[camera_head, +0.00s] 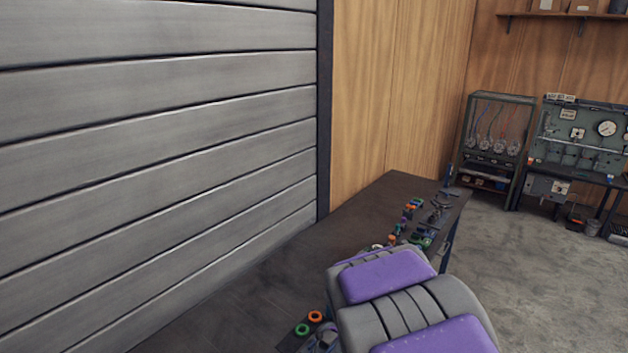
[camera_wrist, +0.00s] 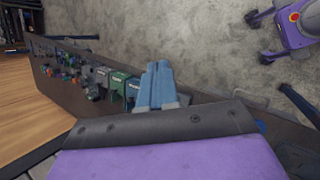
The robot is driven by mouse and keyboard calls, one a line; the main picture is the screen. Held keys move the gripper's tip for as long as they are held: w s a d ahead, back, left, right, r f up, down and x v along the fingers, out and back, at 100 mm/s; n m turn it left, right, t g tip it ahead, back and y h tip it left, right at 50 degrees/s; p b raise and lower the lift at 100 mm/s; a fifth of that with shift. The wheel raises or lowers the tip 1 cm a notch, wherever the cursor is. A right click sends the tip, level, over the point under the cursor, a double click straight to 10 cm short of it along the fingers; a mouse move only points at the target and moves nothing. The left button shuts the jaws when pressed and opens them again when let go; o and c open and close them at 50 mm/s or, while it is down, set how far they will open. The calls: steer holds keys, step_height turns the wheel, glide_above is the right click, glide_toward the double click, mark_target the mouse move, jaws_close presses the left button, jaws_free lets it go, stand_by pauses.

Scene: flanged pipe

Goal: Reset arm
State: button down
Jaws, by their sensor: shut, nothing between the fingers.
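My gripper (camera_wrist: 158,68) shows in the wrist view, its two blue fingers side by side and shut with nothing between them. It appears over the dark bench (camera_wrist: 60,100), near a green box-like part (camera_wrist: 113,80); I cannot tell the height between them. In the head view my purple and grey arm covers the lower right and hides part of the same bench (camera_head: 270,270). The gripper itself cannot be seen there.
Several small coloured parts (camera_head: 414,207) line the bench's right edge; orange and green rings (camera_head: 302,329) lie nearer. A grey slatted wall (camera_head: 160,150) borders the left. A rack (camera_head: 495,145) and a gauge panel (camera_head: 585,135) stand far right. Concrete floor (camera_head: 530,270) right of the bench is open.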

steer(key=s+a+f+m+g+y+b, duration=0.1)
steer(key=s+a+m+y+b, duration=0.1)
steer(key=s, duration=0.8)
steer(key=s+a+f+m+g+y+b, duration=0.1)
steer(key=s+a+m+g+y+b, duration=0.1)
steer(key=s+m+b, duration=0.2)
steer(key=s+a+f+m+g+y+b, duration=0.1)
steer(key=s+m, duration=0.6)
steer(key=s, duration=1)
steer(key=shift+s+a+f+m+g+y+b, duration=0.15)
steer(key=shift+a+f+m+g+y+b, duration=0.25)
steer(key=shift+b, duration=0.65)
steer(key=shift+r, duration=0.1)
